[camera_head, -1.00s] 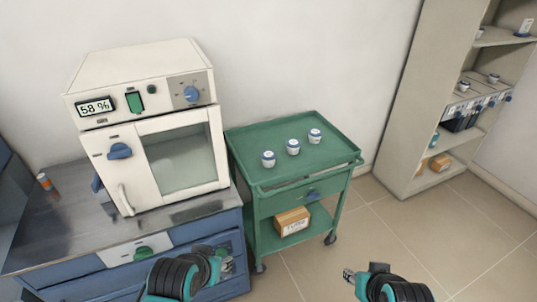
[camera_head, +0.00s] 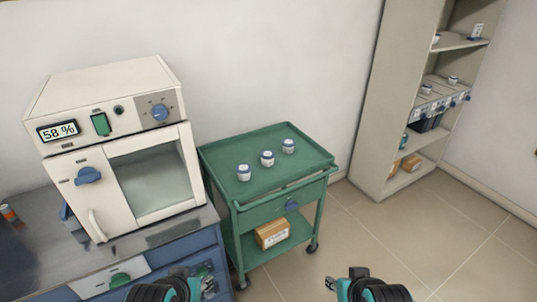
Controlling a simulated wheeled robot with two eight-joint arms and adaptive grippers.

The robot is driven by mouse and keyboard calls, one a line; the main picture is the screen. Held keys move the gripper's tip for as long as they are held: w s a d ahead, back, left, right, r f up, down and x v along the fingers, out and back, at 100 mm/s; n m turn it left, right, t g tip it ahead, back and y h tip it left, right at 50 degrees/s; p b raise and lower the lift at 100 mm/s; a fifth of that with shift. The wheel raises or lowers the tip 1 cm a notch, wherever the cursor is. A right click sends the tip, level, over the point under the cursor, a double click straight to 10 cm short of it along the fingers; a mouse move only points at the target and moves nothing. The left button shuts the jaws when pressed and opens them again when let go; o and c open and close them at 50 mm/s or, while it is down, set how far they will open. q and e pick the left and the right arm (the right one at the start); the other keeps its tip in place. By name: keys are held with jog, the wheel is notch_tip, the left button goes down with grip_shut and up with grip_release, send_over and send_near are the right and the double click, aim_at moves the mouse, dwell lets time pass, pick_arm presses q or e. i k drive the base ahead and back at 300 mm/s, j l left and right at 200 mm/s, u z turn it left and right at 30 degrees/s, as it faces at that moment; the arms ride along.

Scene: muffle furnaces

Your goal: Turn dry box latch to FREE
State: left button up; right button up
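The dry box (camera_head: 110,140) is a cream cabinet with a glass door, standing on the blue bench at the left. Its display reads 58 %. A blue latch knob (camera_head: 88,175) sits on the upper left of the closed door, above a pale vertical handle (camera_head: 96,225). A blue dial (camera_head: 160,113) is on the top right panel. My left gripper (camera_head: 208,283) is low in front of the bench, away from the latch; its fingers are too small to judge. My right gripper (camera_head: 331,284) is over the floor at the bottom, its fingers also unclear.
A green cart (camera_head: 270,205) stands right of the bench, with small white jars (camera_head: 267,158) on top and a cardboard box (camera_head: 272,233) below. A tall shelf (camera_head: 378,110) stands at the right. The floor (camera_head: 400,225) between is clear.

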aim_at(86, 176)
jog(key=u, duration=1.4)
jog(key=l+z, duration=0.35)
jog(key=k+l, duration=0.05)
